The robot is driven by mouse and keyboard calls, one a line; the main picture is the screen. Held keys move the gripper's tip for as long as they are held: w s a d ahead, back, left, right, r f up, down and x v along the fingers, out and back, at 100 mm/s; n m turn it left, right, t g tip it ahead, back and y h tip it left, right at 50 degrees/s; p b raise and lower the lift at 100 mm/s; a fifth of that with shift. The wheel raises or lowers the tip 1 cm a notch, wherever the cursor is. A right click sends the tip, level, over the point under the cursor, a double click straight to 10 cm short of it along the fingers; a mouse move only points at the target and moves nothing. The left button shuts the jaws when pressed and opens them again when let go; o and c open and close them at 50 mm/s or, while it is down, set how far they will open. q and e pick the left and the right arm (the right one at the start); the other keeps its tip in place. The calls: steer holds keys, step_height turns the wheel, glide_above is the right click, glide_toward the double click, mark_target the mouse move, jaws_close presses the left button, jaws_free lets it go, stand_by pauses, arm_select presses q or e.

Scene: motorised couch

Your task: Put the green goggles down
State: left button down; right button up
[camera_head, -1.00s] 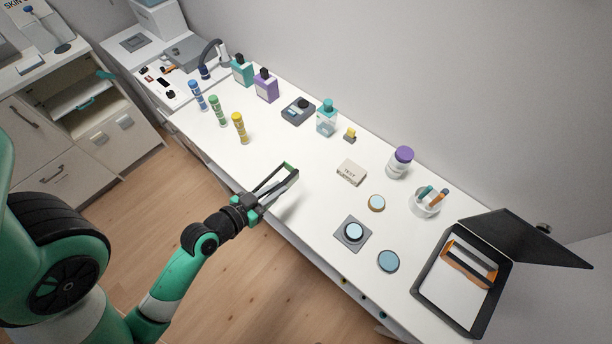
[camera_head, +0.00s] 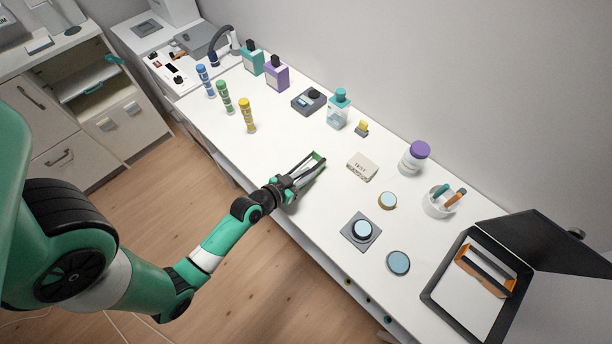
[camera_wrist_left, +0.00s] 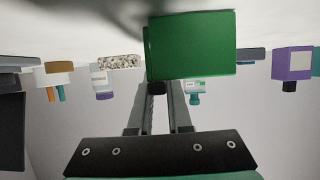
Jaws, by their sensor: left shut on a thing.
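The green goggles (camera_head: 318,158) show only as a small green piece at the tips of my left gripper (camera_head: 309,165) in the head view. In the left wrist view the green goggles (camera_wrist_left: 192,45) appear as a flat green face between the fingers, which are shut on them. The gripper is over the front part of the white table (camera_head: 306,226), left of the TEST box. I cannot tell whether the goggles touch the table. My right gripper is not in view.
A TEST box (camera_head: 362,167) lies right of the gripper. Yellow (camera_head: 247,116), green (camera_head: 225,98) and blue tubes stand to the left. A dark square pad (camera_head: 345,239) with a round disc lies front right. An open black case (camera_head: 437,284) is at far right. Bare table surrounds the gripper.

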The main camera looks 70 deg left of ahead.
arm_select(q)
steer(key=c, duration=1.3)
jaws_free()
steer(key=shift+f, duration=0.1)
steer(key=o, duration=0.5)
steer(key=shift+c, duration=0.2)
steer(key=shift+r, duration=0.3)
steer(key=v, duration=1.1)
steer(key=shift+s+f, duration=0.15)
steer(key=shift+f, duration=0.05)
steer(key=shift+s+d+r, duration=0.2)
steer(key=shift+s+r, duration=0.05)
steer(key=shift+s, duration=0.05)
steer(key=shift+w, duration=0.1)
